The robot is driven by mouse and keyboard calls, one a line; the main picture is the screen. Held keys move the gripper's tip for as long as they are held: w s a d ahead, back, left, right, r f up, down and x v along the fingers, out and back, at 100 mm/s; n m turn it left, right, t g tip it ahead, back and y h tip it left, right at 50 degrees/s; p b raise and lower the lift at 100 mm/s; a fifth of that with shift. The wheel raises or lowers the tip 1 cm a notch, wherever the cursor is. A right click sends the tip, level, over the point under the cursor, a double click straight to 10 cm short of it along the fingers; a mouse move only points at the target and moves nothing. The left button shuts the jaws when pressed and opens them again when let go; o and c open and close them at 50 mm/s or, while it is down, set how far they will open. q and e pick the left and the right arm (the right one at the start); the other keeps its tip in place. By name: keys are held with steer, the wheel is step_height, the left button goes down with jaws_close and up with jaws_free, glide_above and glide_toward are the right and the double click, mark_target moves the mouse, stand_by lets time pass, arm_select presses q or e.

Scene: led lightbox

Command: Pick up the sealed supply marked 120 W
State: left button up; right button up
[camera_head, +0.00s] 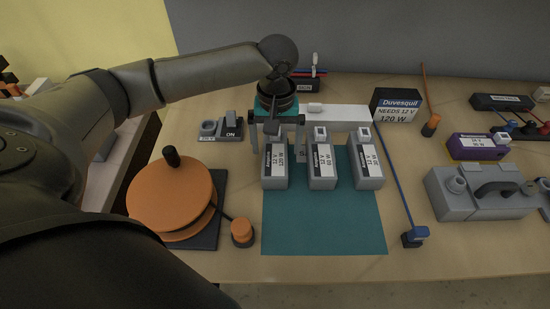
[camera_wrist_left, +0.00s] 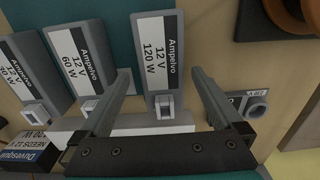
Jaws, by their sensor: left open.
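The grey supply marked 12 V 120 W (camera_head: 275,172) stands at the left of a row of three similar supplies on a teal mat (camera_head: 320,232). Its label reads Ampelvo 12 V 120 W in the left wrist view (camera_wrist_left: 160,45). My left gripper (camera_head: 276,148) is open above the rear part of this supply. In the left wrist view, its fingers (camera_wrist_left: 163,72) show on either side of the supply, apart from it. The middle supply (camera_head: 321,171) is marked 60 W in the left wrist view (camera_wrist_left: 80,55). My right gripper is not in view.
The third supply (camera_head: 367,171) stands at the row's right. A white bar (camera_head: 340,117) and a dark box marked NEEDS 12 V 120 W (camera_head: 397,106) are behind. A switch (camera_head: 230,128) and orange reel (camera_head: 165,195) are left. The mat's front is clear.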

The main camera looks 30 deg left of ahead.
mark_target(275, 152)
arm_select(q)
step_height(275, 152, down, 4)
steer(key=shift+s+a+f+b, duration=0.1)
steer(key=shift+s+b, duration=0.05)
steer(key=shift+b, duration=0.3)
jaws_close()
stand_by(0.5)
